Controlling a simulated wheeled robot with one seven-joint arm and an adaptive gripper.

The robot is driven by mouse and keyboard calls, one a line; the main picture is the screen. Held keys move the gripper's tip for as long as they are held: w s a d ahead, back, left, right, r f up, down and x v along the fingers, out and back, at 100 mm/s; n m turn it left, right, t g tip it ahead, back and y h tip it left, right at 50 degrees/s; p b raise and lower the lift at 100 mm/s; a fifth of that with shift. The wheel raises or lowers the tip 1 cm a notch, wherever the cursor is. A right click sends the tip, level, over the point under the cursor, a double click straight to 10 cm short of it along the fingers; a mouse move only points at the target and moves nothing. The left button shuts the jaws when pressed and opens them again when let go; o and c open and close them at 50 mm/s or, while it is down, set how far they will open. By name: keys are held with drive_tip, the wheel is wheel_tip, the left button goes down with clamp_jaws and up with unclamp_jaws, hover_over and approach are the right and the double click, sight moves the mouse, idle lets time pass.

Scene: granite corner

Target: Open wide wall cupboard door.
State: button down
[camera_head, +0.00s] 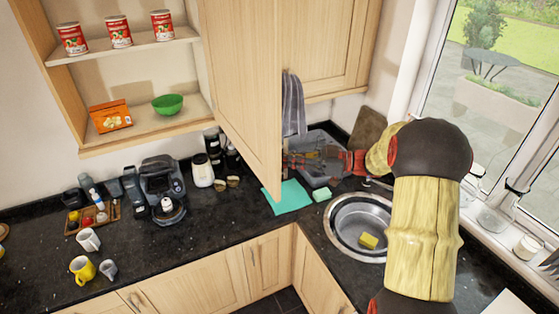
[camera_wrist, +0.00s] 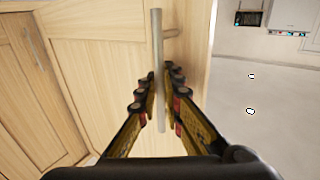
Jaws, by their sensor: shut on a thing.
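The wide wall cupboard's wooden door (camera_head: 240,85) stands swung well out from its cupboard (camera_head: 130,95), with the shelves exposed to its left. In the wrist view, my gripper (camera_wrist: 159,98) is shut on the door's upright bar handle (camera_wrist: 156,45), with fingers on both sides of it. The same door panel (camera_wrist: 110,75) shows behind the handle. In the head view, my gripper (camera_head: 298,158) is on the door's far right side, and the door's edge hides its fingertips and the handle.
Another wall cupboard door (camera_head: 335,45) is closed, close behind the open one, with a striped towel (camera_head: 292,105) near it. Tins (camera_head: 119,32) and a green bowl (camera_head: 167,104) sit on the shelves. Below are a coffee machine (camera_head: 160,185), a sink (camera_head: 345,220) and the window (camera_head: 490,110).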

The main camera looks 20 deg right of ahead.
drive_tip(key=shift+d, duration=0.2)
drive_tip(key=c, duration=2)
unclamp_jaws()
drive_tip(key=shift+d, duration=0.1)
drive_tip(key=v, duration=1.1)
drive_tip(key=shift+s+d, duration=0.2)
drive_tip(key=shift+d, duration=0.15)
